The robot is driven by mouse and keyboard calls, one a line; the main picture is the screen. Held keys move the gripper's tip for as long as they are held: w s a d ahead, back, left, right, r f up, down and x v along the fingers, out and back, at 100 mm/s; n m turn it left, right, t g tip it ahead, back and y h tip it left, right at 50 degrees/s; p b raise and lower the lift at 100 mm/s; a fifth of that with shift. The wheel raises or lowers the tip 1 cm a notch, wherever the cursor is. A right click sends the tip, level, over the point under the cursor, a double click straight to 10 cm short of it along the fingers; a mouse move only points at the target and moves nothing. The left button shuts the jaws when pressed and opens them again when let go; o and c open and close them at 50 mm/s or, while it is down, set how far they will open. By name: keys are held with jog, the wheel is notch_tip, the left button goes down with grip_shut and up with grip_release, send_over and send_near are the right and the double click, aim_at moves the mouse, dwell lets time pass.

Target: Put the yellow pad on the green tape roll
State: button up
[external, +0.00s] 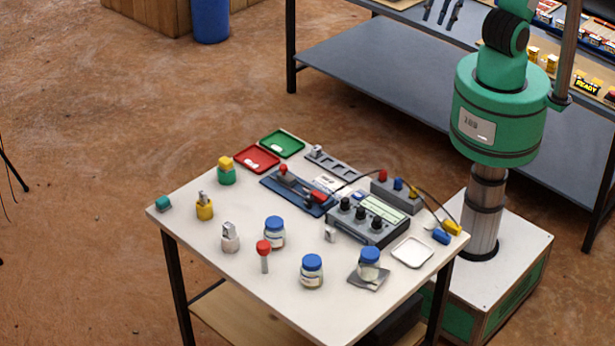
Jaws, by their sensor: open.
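A small yellow pad (225,162) sits on top of a short round green piece that looks like the green tape roll (227,177), near the left back edge of the white table. The pad appears to rest on the roll, with nothing holding it. The roll's top is mostly hidden under the pad. My gripper is outside the picture; only my green arm and column show at the right, away from the pad.
The white table (190,245) also holds a teal block (163,203), a yellow holder (204,208), blue-lidded jars (274,234), a red-topped stick (264,252), red (256,159) and green trays (283,144), and a meter box (367,220) with cables.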

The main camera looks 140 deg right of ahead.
jog(key=s+a+f+n, duration=0.1)
jog(key=s+a+f, duration=0.1)
jog(key=s, duration=0.5)
jog(key=shift+a+n, duration=0.3)
jog(key=shift+a, duration=0.05)
jog(key=shift+f, duration=0.1)
notch_tip(320, 180, down, 9)
jog(key=b, duration=0.9)
